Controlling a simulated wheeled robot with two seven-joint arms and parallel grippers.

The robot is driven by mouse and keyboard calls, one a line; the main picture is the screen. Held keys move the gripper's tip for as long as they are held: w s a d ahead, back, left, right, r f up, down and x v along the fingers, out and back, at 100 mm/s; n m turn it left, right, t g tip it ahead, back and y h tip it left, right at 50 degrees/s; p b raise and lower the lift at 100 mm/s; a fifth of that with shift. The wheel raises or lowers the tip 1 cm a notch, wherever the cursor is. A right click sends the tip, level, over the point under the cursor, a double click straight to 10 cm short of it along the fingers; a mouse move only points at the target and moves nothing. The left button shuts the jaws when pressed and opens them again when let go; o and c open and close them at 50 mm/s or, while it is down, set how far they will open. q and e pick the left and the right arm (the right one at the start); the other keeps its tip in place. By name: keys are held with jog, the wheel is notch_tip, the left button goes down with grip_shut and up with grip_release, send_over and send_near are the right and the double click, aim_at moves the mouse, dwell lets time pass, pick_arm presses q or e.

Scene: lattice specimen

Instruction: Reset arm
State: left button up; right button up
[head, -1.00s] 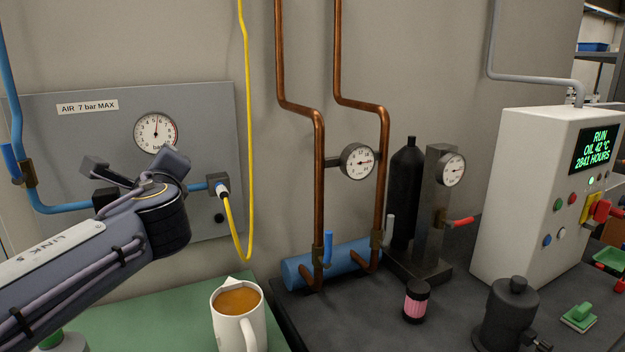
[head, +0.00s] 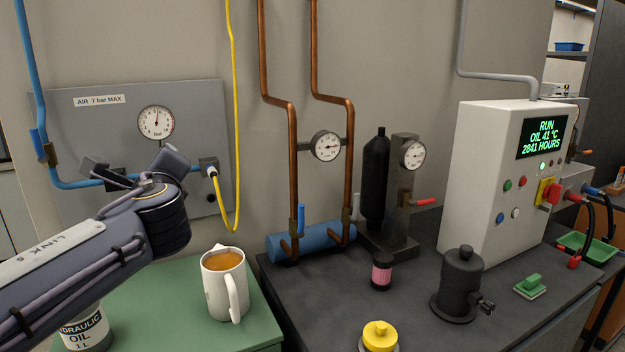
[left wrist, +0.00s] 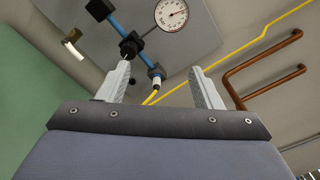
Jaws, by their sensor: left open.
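My left gripper (head: 135,172) is raised at the left of the head view, in front of the grey air panel (head: 210,125). In the left wrist view its two jaws (left wrist: 160,88) stand wide apart with nothing between them. Behind the gap are the blue air pipe (left wrist: 125,25) and the end of the yellow hose (left wrist: 180,82). In the head view the gripper overlaps part of that pipe. My right gripper is in neither view.
A mug of brown liquid (head: 213,289) stands on the green surface, right of my left arm. A hydraulic oil container (head: 87,330) is partly behind the arm. Copper pipes (head: 293,170), a control box (head: 480,180) and a black pot (head: 461,285) stand to the right.

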pick_arm(q)
jog(key=s+a+f+n+g+h, duration=0.2)
jog(key=s+a+f+n+g, duration=0.15)
jog(key=s+f+n, duration=0.4)
jog(key=s+a+f+n+g+h, duration=0.2)
jog(key=s+f+n+g, duration=0.2)
jog(key=s+f, duration=0.7)
jog(key=s+d+f+n+g+h+b, duration=0.1)
jog(key=s+d+f+n+g+h, duration=0.2)
jog(key=s+d+f+n+h, duration=0.4)
jog(key=s+d+f+n, duration=0.4)
jog(key=s+d+f, duration=0.1)
jog(key=s+f, duration=0.2)
jog(key=shift+f+h, duration=0.3)
jog(key=shift+f, duration=0.4)
jog(key=shift+n, duration=0.25)
